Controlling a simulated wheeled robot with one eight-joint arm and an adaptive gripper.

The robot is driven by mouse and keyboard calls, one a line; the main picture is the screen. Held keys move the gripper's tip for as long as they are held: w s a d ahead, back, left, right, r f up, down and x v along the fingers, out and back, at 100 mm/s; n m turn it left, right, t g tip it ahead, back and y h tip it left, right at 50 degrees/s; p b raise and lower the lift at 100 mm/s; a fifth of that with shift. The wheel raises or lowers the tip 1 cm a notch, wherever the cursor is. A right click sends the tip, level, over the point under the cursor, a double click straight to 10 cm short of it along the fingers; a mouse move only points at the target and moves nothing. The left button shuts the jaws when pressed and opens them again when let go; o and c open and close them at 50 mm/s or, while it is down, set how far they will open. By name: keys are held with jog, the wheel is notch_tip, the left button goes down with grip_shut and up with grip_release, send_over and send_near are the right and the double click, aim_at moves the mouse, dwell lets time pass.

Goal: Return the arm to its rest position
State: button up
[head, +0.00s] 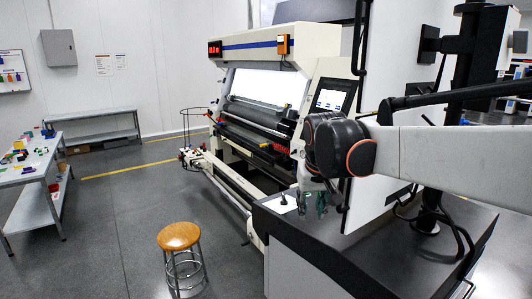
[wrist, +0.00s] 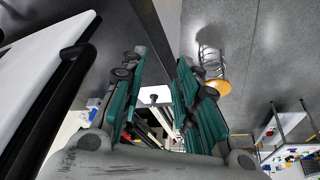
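My arm (head: 430,155) reaches in from the right side of the head view, with its dark rounded joint in front of the inspection machine. My gripper (head: 313,207) hangs below that joint, fingers down, over the dark cabinet top. In the wrist view my gripper (wrist: 160,68) shows two teal-padded fingers with a clear gap between them. It is open and nothing is held. The exact height of the fingertips above the cabinet top is hard to tell.
The inspection machine (head: 255,135) with a lit panel stands behind my gripper. A dark-topped cabinet (head: 350,255) is below it. A white panel (head: 395,60) and black post are close to the arm. A wooden stool (head: 178,237) and open grey floor lie left.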

jog(key=s+d+f+t+b, duration=0.1)
jog(key=s+d+f+b, duration=0.1)
jog(key=s+f, duration=0.3)
jog(key=s+d+f+t+b, duration=0.1)
jog(key=s+f, duration=0.4)
jog(key=s, duration=0.7)
jog(key=s+d+f+b, duration=0.3)
jog(key=s+d+f, duration=0.1)
jog(key=s, duration=0.5)
jog(key=shift+s+d+f+m+t+b, duration=0.15)
jog(key=shift+d+f+m+t+b, duration=0.2)
jog(key=shift+d, duration=0.3)
